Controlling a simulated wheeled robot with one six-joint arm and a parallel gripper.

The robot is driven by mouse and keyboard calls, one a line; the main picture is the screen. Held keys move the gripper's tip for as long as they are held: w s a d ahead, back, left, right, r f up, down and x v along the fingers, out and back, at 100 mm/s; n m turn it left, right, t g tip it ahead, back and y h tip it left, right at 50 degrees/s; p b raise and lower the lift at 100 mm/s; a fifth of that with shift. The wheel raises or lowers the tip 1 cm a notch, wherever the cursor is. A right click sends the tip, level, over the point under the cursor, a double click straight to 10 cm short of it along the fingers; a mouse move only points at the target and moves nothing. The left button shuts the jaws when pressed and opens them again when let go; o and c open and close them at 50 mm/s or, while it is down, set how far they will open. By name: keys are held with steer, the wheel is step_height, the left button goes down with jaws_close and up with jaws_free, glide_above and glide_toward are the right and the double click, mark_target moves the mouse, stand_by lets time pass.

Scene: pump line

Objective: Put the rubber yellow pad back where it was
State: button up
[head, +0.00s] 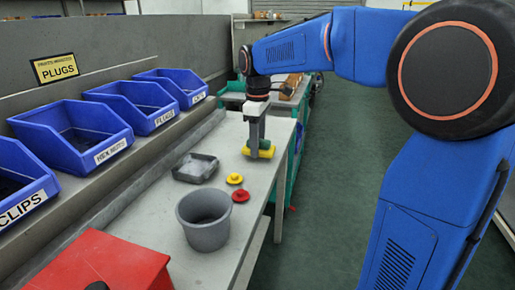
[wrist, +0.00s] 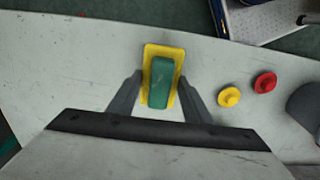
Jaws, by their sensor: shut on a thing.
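The yellow pad (head: 264,153) is at my gripper over the far part of the grey bench. In the wrist view the pad (wrist: 151,52) shows as a yellow rectangle with a rounded green block (wrist: 161,82) on the face towards me. My gripper (wrist: 162,86) has one finger on each side of the pad and is shut on it. In the head view my gripper (head: 258,146) points down. I cannot tell whether the pad touches the bench top. The fingers hide part of the pad in the head view.
A yellow knob (head: 235,179) and a red knob (head: 240,196) lie on the bench (head: 225,150). A dark grey tray (head: 196,168), a grey bucket (head: 204,220) and a red box (head: 95,265) stand nearer. Blue bins (head: 75,135) line the left shelf.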

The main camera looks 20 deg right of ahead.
steer(key=shift+f, duration=0.8)
steer(key=shift+f, duration=0.15)
steer(key=o, duration=1)
